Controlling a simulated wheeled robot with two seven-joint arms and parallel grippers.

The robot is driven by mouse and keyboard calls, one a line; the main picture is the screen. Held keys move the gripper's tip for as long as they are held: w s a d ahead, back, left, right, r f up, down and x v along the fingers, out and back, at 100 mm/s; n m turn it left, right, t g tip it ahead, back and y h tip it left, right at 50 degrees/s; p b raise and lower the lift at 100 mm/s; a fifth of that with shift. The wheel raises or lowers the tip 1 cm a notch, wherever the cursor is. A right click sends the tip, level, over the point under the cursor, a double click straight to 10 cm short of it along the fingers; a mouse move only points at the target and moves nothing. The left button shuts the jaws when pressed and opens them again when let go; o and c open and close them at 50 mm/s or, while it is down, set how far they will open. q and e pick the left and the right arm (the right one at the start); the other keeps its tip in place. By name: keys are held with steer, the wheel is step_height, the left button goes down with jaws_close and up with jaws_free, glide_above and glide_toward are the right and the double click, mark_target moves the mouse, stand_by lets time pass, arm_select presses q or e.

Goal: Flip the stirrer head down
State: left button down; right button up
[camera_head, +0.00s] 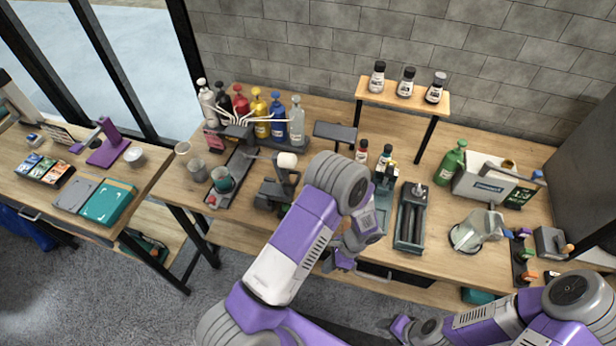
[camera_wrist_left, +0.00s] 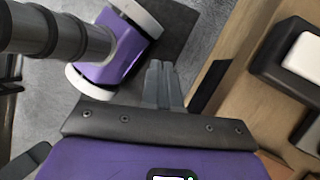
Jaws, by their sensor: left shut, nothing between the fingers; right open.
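A dark tabletop machine (camera_head: 272,192) with a pale rounded part on its raised upper end looks like the stirrer. It stands on the wooden bench, left of my left arm, which covers part of its surroundings. My left gripper (camera_head: 343,262) hangs by the front edge of the bench, right of the machine and apart from it. In the left wrist view its grey fingers (camera_wrist_left: 163,85) are together and empty. My right gripper (camera_head: 402,328) is low in the head view, in front of the bench, open and holding nothing that I can see; its fingertips are hard to make out.
A long dark tray (camera_head: 410,218), a clear pitcher (camera_head: 478,230) and a white box (camera_head: 488,178) stand to the right. The floor in front is clear.

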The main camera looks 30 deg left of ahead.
arm_select(q)
steer(key=w+r+m+y, duration=0.1)
steer(key=w+r, duration=0.1)
steer(key=w+a+r+m+t+y, duration=0.1)
steer(key=w+r+y, duration=0.1)
steer(key=r, duration=0.1)
steer(key=w+a+r+m+y, duration=0.1)
steer(key=w+r+y, duration=0.1)
steer(key=w+r, duration=0.1)
steer(key=shift+r+p, duration=0.25)
steer(key=shift+p, duration=0.15)
steer(key=w+r+m+t+y, duration=0.2)
steer(key=w+r+y, duration=0.3)
steer(key=r, duration=0.5)
steer(key=shift+w+d+r, duration=0.3)
steer(key=shift+w, duration=0.25)
arm_select(e)
step_height(320, 180, up, 2)
steer(key=shift+r, duration=0.1)
arm_select(q)
steer(key=a+r+p+x, duration=0.1)
steer(key=r+p+x, duration=0.1)
steer(key=x, duration=1.1)
steer(key=shift+r, duration=0.3)
arm_select(e)
steer(key=shift+r, duration=1.25)
